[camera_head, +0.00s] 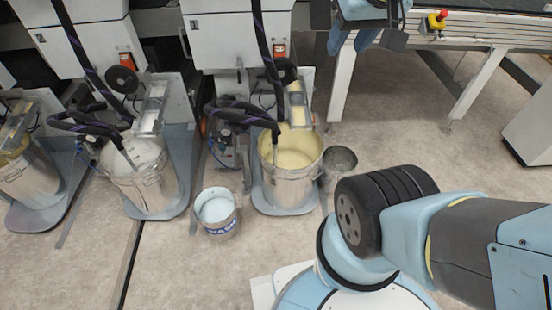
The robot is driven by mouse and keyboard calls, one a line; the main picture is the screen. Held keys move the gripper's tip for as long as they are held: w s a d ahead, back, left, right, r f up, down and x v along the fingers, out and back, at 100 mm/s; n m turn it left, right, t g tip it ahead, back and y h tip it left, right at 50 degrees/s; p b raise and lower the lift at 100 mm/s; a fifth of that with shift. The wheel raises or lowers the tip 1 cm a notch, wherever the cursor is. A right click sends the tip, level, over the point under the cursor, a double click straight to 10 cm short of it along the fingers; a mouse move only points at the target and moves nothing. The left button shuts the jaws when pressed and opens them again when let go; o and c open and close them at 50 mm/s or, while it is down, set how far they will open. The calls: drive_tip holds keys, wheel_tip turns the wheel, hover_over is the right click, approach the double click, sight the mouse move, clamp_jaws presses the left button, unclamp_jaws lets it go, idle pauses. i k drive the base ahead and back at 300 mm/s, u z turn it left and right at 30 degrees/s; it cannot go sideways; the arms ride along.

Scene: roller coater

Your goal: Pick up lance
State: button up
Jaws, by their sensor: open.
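One lance (275,145) stands in the middle metal bucket (289,186) of pale yellow liquid, its dark, purple-striped hose bending over the rim. Its lower end is hidden in the liquid. A similar lance (122,146) stands in the white-filled bucket (147,187) to the left. I cannot tell which lance is meant. My gripper (366,45) appears at the top edge, right of and above the middle bucket in the picture. It is open, with nothing seen between its fingers, and apart from both lances. Its upper part is cut off by the frame.
A small wash bucket (217,216) and a grey bucket (339,163) stand beside the middle bucket. White pump cabinets (230,38) rise behind. A conveyor frame (470,35) with a red stop button (441,16) is at upper right.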

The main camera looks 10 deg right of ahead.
sight(274, 133)
drive_tip(key=u, duration=0.1)
drive_tip(key=i, duration=0.95)
drive_tip(key=z, duration=0.05)
